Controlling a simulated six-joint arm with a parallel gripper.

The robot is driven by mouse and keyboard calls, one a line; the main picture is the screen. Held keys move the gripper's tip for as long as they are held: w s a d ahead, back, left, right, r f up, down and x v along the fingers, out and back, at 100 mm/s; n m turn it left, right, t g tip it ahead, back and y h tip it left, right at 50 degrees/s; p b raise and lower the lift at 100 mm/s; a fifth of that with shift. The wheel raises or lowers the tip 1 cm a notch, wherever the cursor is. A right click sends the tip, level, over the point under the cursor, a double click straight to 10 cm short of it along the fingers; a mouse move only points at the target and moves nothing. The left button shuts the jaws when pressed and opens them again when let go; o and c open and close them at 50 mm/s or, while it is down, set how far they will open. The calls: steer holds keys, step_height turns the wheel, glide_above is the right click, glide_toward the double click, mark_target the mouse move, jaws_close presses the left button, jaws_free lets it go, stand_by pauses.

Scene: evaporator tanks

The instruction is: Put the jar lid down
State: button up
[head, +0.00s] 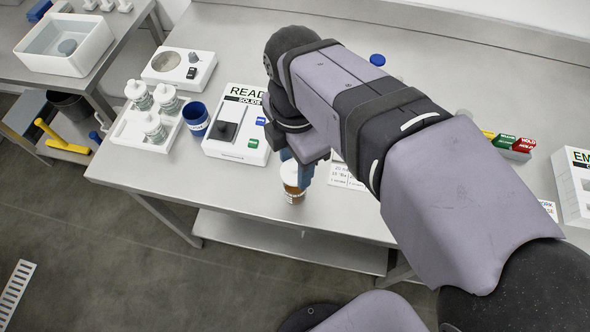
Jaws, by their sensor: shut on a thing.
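The jar stands upright and has a white label with dark print. The fingers and wrist hide part of the lid. I cannot tell whether the lid touches the jar's rim or is just above it.
Left of my gripper are a white reader device (232,148), a blue cup (197,118) and a white tray (125,134) with several bottles. A printed card (345,178) lies to the right. Bare table (165,180) shows at the front left. My arm hides the table's middle.

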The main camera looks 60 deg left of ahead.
step_height(320, 180, up, 5)
steer(key=shift+r, duration=0.15)
steer(key=shift+s, duration=0.25)
steer(key=s+f+n, duration=0.1)
steer(key=s+f, duration=0.3)
steer(key=n, duration=0.4)
glide_above(258, 189)
steer(key=shift+f, duration=1.05)
steer(key=shift+f+p, duration=0.95)
steer(key=shift+f, duration=4.05)
